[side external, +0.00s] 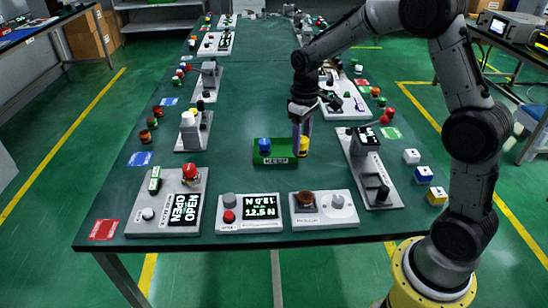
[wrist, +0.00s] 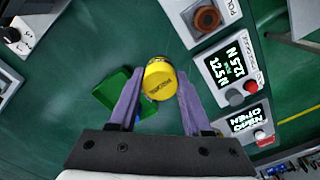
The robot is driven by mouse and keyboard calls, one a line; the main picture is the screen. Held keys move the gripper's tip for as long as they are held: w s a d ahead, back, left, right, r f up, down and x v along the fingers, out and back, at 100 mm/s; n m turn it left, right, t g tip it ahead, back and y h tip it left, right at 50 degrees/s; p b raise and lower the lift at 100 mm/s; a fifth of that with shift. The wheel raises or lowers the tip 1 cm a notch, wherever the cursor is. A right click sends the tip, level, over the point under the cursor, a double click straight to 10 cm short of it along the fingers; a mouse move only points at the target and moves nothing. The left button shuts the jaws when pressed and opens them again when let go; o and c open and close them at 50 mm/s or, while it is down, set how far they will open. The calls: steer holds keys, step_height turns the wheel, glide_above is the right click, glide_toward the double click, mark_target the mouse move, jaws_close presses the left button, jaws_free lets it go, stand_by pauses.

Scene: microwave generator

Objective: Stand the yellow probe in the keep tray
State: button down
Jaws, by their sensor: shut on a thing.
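The yellow probe (side external: 304,146) is between the fingers of my gripper (side external: 301,143), at the right end of the green keep tray (side external: 275,161). In the wrist view the probe's yellow labelled top (wrist: 160,80) shows between the purple fingertips of my gripper (wrist: 160,74), beside and partly over the tray (wrist: 112,92). My gripper is shut on the probe. I cannot tell whether its base rests in the tray or is just above it. A blue probe (side external: 264,145) stands at the tray's left end. My left finger hides part of the tray in the wrist view.
Panels with displays and knobs, including one reading 12.5 N (side external: 248,212), stand in front of the tray. A panel with a black lever (side external: 372,170) stands to the right, and one with a white knob (side external: 193,130) to the left. Table between is clear.

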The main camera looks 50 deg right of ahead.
steer(key=d+r+m, duration=0.1)
steer(key=d+r, duration=0.1)
steer(key=d, duration=0.3)
glide_above(285, 153)
steer(key=f, duration=0.9)
steer(key=shift+s+f, duration=0.15)
steer(key=shift+s, duration=0.15)
steer(key=shift+w+d+f, duration=0.15)
steer(key=shift+w+f, duration=0.15)
steer(key=shift+f, duration=1.6)
steer(key=shift+f, duration=0.15)
steer(key=shift+c, duration=1.7)
jaws_free()
